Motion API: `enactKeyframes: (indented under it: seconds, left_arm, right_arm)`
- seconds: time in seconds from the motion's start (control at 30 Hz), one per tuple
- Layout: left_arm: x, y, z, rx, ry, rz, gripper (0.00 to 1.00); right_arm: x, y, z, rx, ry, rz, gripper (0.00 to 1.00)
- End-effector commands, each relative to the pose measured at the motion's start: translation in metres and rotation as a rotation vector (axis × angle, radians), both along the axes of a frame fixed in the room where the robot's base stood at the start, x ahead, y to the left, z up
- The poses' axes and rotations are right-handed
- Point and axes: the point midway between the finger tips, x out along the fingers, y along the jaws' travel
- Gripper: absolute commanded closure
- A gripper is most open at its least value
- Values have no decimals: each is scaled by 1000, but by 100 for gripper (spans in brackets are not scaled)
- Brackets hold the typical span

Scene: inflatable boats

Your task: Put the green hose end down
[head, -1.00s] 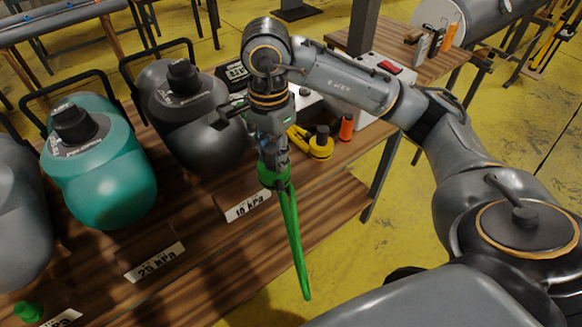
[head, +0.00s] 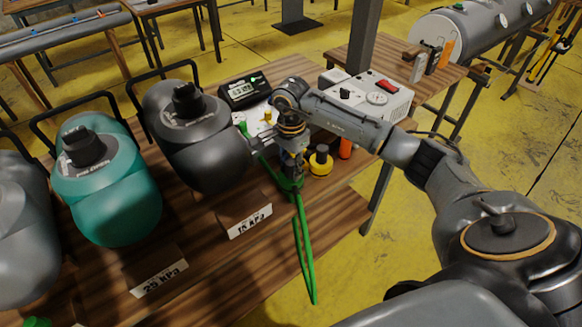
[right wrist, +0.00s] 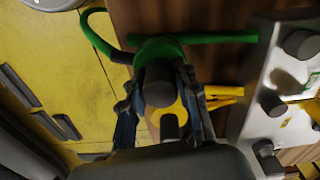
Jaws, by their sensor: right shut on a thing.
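My right gripper (head: 291,184) is shut on the green hose end (right wrist: 158,47) low over the front part of the wooden table, to the right of the 15 kPa label. In the right wrist view, the fingers (right wrist: 163,108) stand on both sides of a dark round piece below the green part. The green hose (head: 304,245) hangs from the gripper past the table's front edge. Another green length runs up and left from the gripper towards the dark grey tank. Whether the hose end touches the table cannot be told. My left gripper is not in view.
A dark grey tank (head: 200,140) and a teal tank (head: 105,190) stand left of the gripper. A yellow-black fitting (head: 320,162) and an orange one (head: 345,148) stand close on its right. Behind are a grey control box (head: 372,98) and a black display (head: 243,90).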

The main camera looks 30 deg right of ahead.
Motion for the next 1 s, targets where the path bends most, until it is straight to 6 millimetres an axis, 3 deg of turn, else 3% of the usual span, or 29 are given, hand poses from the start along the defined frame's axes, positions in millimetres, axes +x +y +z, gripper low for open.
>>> enactKeyframes:
  seconds: [0.1, 0.47, 0.5, 0.57, 1.0]
  left_arm:
    - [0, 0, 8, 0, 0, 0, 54]
    - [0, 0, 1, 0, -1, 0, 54]
    - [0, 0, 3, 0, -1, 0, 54]
    - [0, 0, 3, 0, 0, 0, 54]
    - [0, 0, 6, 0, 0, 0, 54]
  right_arm:
    - [0, 0, -11, 2, 0, -1, 100]
    - [1, 0, -18, 0, -3, -1, 100]
    - [0, 0, -16, 0, -2, -1, 61]
    - [0, 0, -16, 0, -2, -1, 49]
    - [1, 0, -9, 1, -3, -1, 46]
